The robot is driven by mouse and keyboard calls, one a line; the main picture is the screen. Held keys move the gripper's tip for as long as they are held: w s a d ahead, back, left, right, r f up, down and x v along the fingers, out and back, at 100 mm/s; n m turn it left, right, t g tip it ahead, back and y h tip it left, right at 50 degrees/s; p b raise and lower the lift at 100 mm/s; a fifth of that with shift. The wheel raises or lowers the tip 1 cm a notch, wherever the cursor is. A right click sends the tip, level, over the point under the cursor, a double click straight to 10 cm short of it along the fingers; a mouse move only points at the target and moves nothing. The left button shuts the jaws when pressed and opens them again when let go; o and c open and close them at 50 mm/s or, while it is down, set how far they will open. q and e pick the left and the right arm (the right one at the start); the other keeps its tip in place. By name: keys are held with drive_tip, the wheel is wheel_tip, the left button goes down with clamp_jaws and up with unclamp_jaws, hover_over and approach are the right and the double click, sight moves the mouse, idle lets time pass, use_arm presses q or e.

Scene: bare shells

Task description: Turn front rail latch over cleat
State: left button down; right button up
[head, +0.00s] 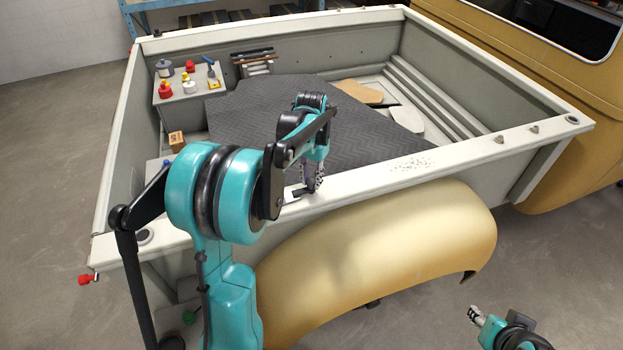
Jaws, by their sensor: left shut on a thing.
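My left gripper (312,184) reaches down onto the near rail (365,176) of the truck bed, about midway along it. It is shut on a small dark piece at the rail top, which looks like the front rail latch (297,193). The fingers and arm hide most of the latch, and its angle is unclear. No cleat can be made out beside it. My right gripper (475,315) is low at the right, outside the bed and away from the rail; its finger gap is too small to tell.
Small grey knobs (499,139) stand on the rail toward the right corner. A tan fender (400,245) bulges below the rail. In the bed are a dark ribbed mat (270,125), a shelf of bottles and tools (189,86), and a small wooden box (177,141).

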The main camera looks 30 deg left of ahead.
sight(312, 182)
idle(0.4)
use_arm(q)
drive_tip(key=c, duration=1.3)
unclamp_jaws()
drive_tip(key=shift+r, duration=0.1)
wheel_tip(312, 182, up, 12)
